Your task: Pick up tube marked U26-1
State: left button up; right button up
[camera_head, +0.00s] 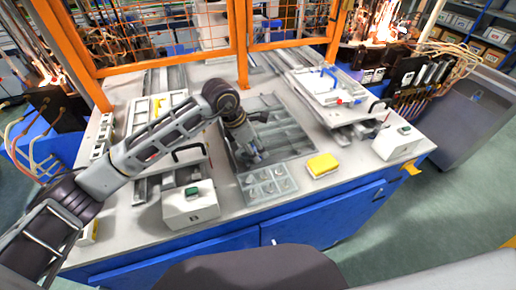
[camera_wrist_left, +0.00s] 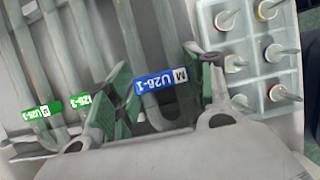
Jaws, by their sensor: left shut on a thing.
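The tube marked U26-1 (camera_wrist_left: 150,40) is a grey-green glass tube with a blue and white label in the left wrist view. Its bent end and label sit between the fingers of my left gripper (camera_wrist_left: 160,95), which is shut on it. In the head view my left gripper (camera_head: 252,155) reaches down over the grey tray (camera_head: 290,130) in the middle of the table; the tube is too small to make out there. Other tubes with green U26-3 labels (camera_wrist_left: 42,112) lie to the left in the wrist view. My right gripper is not in view.
A clear compartment box (camera_head: 267,184) with several small capped pieces stands beside the tray, near the table's front. A yellow block (camera_head: 323,165) lies right of it. White control boxes (camera_head: 190,205) sit at the front left and right. An orange frame (camera_head: 170,64) runs along the back.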

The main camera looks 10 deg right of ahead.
pick_arm(q)
notch_tip(320, 180, up, 10)
jog(key=b, duration=0.1)
jog(key=shift+f, duration=0.2)
dwell(0.3)
dwell(0.5)
